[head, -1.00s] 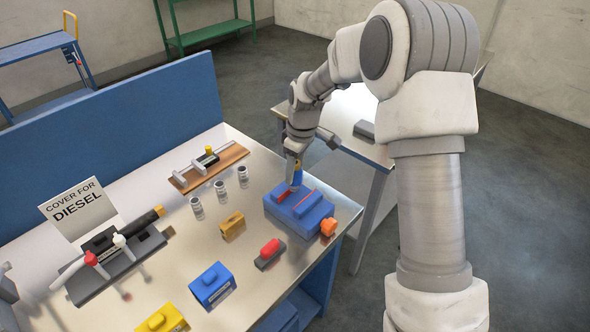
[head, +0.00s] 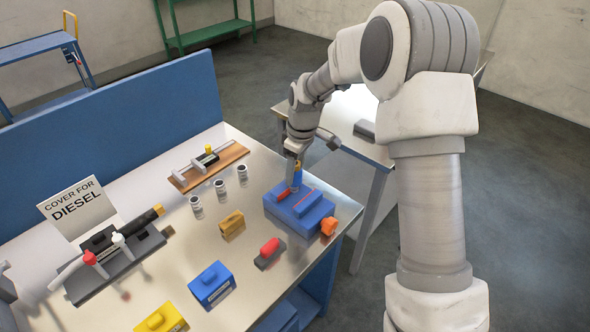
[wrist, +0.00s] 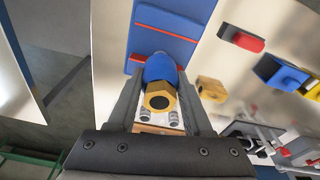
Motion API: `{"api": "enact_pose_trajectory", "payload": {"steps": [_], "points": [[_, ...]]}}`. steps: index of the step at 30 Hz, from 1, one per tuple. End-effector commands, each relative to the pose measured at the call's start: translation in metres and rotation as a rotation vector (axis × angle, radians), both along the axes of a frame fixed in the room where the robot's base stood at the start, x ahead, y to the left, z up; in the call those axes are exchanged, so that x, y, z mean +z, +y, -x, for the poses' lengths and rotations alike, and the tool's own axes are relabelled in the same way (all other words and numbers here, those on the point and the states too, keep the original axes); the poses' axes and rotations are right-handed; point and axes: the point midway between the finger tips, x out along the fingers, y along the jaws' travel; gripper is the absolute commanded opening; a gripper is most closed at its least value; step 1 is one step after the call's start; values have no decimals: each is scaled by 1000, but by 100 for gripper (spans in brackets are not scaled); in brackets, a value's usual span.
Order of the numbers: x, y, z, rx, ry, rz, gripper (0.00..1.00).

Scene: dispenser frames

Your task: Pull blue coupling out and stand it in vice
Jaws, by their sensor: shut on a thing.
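The blue coupling (wrist: 160,68) has a rounded blue body and a brass hexagonal end (wrist: 158,101). My gripper (wrist: 160,95) is shut on it, one finger on each side. In the head view the coupling (head: 297,176) is upright at the back of the blue vice (head: 283,216), over or between its jaws. I cannot tell whether it rests in the vice. The vice has red strips on top and an orange knob (head: 328,226) at its right front. Its top (wrist: 165,22) also shows in the wrist view. The coupling's lower end is hidden.
A red-topped grey block (head: 269,253), a brass block (head: 232,224) and several metal cylinders (head: 220,190) stand left of the vice. Nozzles (head: 90,257) lie by the diesel sign (head: 75,207). A blue block (head: 211,286) stands in front.

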Motion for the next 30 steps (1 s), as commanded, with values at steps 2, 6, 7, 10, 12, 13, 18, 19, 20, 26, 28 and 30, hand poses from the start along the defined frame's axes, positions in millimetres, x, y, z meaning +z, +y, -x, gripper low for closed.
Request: {"api": "enact_pose_trajectory", "payload": {"steps": [2, 6, 7, 10, 12, 13, 18, 19, 20, 26, 28, 30], "points": [[-3, 0, 0, 0, -1, 0, 0], [-6, 0, 0, 0, -1, -1, 0], [-7, 0, 0, 0, -1, -1, 0], [-9, 0, 0, 0, -1, -1, 0], [-11, 0, 0, 0, -1, -1, 0], [-12, 0, 0, 0, -1, -1, 0], [-16, 0, 0, 0, -1, -1, 0], [-17, 0, 0, 0, -1, -1, 0], [-18, 0, 0, 0, -1, -1, 0], [-23, 0, 0, 0, -1, 0, 0], [-25, 0, 0, 0, -1, 0, 0], [-26, 0, 0, 0, -1, 0, 0]]}}
